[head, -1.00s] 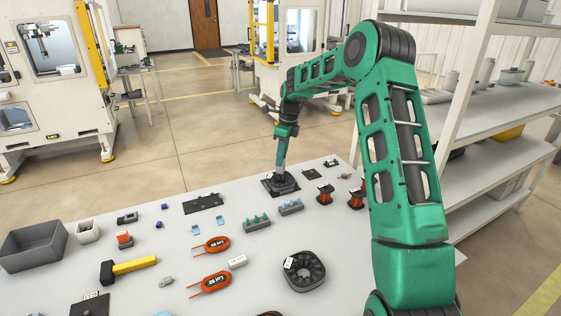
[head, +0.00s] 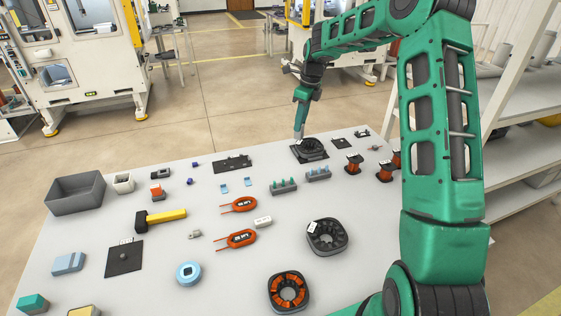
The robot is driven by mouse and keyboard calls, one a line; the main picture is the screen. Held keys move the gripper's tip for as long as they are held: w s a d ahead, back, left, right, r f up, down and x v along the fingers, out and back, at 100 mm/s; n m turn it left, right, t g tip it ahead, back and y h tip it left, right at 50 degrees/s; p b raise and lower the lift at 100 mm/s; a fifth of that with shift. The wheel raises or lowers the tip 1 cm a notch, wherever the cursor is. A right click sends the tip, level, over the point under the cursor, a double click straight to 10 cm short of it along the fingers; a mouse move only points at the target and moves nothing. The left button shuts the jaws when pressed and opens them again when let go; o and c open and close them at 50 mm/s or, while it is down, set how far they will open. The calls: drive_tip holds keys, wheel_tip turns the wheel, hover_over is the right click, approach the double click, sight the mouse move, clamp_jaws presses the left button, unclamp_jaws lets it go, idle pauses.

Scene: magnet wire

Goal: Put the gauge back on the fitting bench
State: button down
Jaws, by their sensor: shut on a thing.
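My gripper (head: 299,136) is at the far part of the grey table (head: 365,215), pointing down at the left edge of a black slotted ring (head: 316,147). The ring sits on a dark square plate (head: 310,158). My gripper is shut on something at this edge. The held thing is too small and covered to make out, and I cannot tell whether it is the gauge or the ring's rim. No other thing is clearly recognisable as the gauge.
A second black ring (head: 327,250) and a ring with orange coils (head: 287,304) lie nearer. Orange spools (head: 353,164), peg blocks (head: 284,187), a yellow-handled hammer (head: 161,218), a blue ring (head: 188,282) and a grey bin (head: 75,196) are also on the table. Shelving stands at right.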

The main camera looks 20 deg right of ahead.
drive_tip(key=s+a+r, duration=0.1)
drive_tip(key=s+a, duration=0.5)
drive_tip(key=a, duration=0.5)
drive_tip(key=s+a+r, duration=0.2)
drive_tip(key=s+a, duration=0.4)
drive_tip(key=a, duration=0.5)
drive_tip(key=shift+w+d+f, duration=1)
drive_tip(key=shift+d+f, duration=0.6)
drive_tip(key=shift+f, duration=0.3)
drive_tip(key=shift+w+d+f, duration=1)
drive_tip(key=shift+d+f, duration=0.6)
drive_tip(key=shift+f, duration=0.3)
drive_tip(key=shift+w+d+f, duration=1)
drive_tip(key=shift+d+f, duration=0.6)
drive_tip(key=shift+f, duration=0.3)
drive_tip(key=shift+f, duration=0.1)
drive_tip(key=c, duration=1.5)
unclamp_jaws()
